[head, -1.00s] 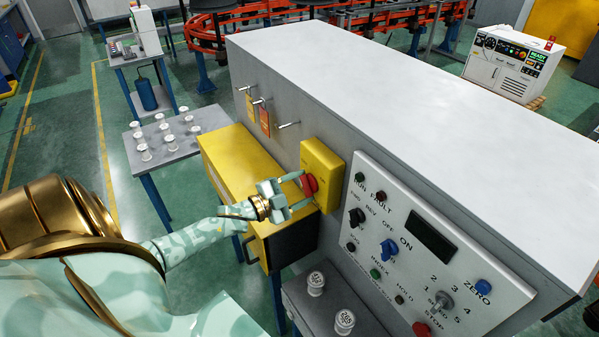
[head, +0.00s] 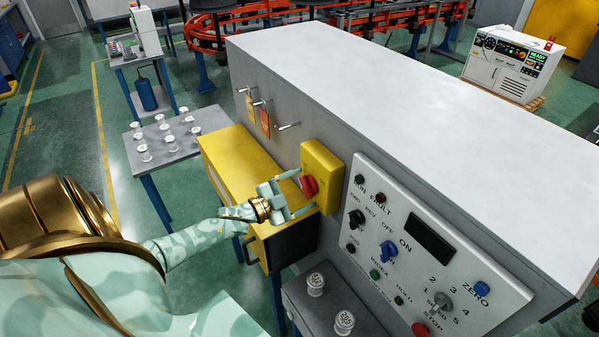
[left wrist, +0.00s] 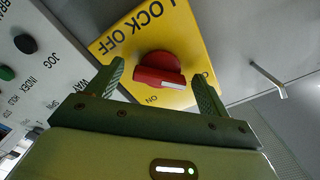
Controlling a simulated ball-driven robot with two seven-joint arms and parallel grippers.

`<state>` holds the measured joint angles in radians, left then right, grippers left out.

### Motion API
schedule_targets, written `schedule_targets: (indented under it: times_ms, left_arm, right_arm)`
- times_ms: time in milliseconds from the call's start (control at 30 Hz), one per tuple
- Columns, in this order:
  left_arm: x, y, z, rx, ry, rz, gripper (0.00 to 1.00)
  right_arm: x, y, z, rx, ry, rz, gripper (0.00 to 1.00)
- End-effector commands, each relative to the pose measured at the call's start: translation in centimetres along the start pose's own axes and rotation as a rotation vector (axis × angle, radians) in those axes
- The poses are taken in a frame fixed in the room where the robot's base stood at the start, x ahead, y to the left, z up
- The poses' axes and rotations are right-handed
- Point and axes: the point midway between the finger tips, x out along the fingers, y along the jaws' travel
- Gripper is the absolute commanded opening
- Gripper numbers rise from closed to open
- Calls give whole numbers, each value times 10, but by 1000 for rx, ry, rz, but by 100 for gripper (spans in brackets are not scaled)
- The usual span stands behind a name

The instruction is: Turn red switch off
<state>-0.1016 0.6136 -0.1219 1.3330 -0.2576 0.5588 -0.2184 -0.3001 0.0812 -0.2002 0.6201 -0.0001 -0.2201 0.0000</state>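The red rotary switch (head: 309,186) sits on a yellow box (head: 321,160) on the side of the grey cabinet. In the left wrist view the red switch (left wrist: 159,73) shows on its yellow plate (left wrist: 125,42), which reads "LOCK OFF" and "ON", upside down. The white mark on the knob points to the right and a little down in that view. My left gripper (head: 302,192) is open, its fingers on either side of the knob. In the left wrist view my left gripper (left wrist: 160,82) shows a gap between each finger and the knob. My right gripper is not in view.
A control panel (head: 462,265) with knobs and buttons is right of the yellow box. Metal pegs (head: 289,125) stick out to the left. A yellow cabinet (head: 236,150) and a grey shelf with white spindles (head: 344,322) are close to my arm.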

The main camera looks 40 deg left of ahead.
Motion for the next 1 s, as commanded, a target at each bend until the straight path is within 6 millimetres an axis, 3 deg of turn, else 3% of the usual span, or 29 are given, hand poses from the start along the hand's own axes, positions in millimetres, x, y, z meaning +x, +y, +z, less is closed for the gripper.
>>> schedule_targets:
  times_ms: [233,367,800,1000]
  left_arm:
    - [-2,0,0,2,1,0,80]
    - [-18,1,1,2,0,1,80]
    - [-131,2,2,0,-2,3,80]
    - [-158,1,1,-1,0,0,80]
  right_arm:
    - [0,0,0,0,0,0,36]
    - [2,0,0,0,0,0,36]
    - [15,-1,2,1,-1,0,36]
    - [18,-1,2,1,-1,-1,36]
